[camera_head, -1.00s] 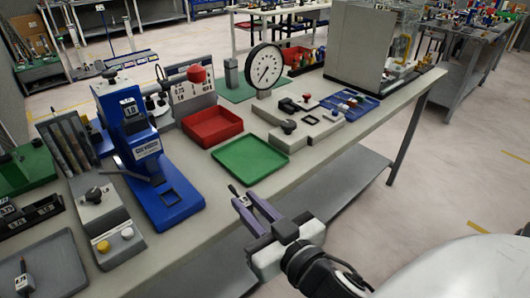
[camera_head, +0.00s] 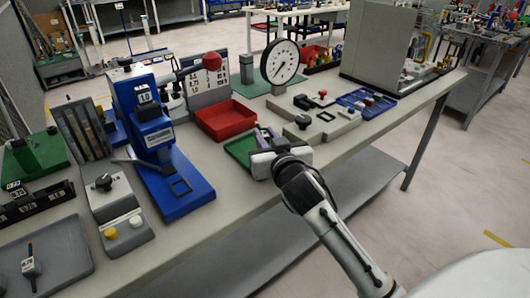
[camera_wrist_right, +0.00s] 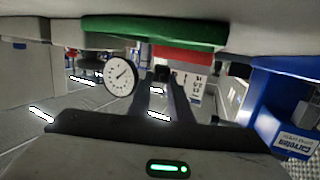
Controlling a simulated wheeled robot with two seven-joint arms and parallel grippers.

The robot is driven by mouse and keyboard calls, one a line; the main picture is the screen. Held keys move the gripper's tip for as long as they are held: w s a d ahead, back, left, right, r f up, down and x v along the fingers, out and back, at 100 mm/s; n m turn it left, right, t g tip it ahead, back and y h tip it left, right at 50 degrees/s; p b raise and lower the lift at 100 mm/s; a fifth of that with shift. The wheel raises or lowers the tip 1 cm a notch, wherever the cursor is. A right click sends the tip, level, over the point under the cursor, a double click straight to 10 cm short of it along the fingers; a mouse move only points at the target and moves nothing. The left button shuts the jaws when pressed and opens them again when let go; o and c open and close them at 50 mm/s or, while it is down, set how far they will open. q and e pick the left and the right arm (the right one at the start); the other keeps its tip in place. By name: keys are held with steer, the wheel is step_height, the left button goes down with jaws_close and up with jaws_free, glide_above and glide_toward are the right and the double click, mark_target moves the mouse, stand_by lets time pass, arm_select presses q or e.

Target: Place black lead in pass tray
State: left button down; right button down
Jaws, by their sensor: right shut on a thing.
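My right gripper (camera_head: 264,136) is over the green tray (camera_head: 236,152), with its fingers pointing away towards the red tray. It is shut on a small dark piece, which looks like the black lead (camera_wrist_right: 161,73), between the fingertips in the right wrist view. In the head view the gripper and wrist hide most of the lead and the right part of the green tray. The green tray also shows along the top of the right wrist view (camera_wrist_right: 150,30). I cannot tell whether the lead touches the tray. My left gripper is not in view.
A red tray (camera_head: 226,121) stands behind the green one. A blue press (camera_head: 160,150) is to the left, a dial gauge (camera_head: 280,66) behind right. A grey fixture (camera_head: 320,127) is close on the right. A grey tray (camera_head: 62,262) at front left holds a dark labelled piece (camera_head: 31,262).

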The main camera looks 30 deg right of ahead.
step_height(320, 180, down, 4)
steer(key=shift+f+b, duration=0.2)
steer(key=shift+b, duration=0.15)
steer(key=shift+r, duration=0.1)
steer(key=c, duration=1.6)
jaws_free()
steer(key=v, duration=1.2)
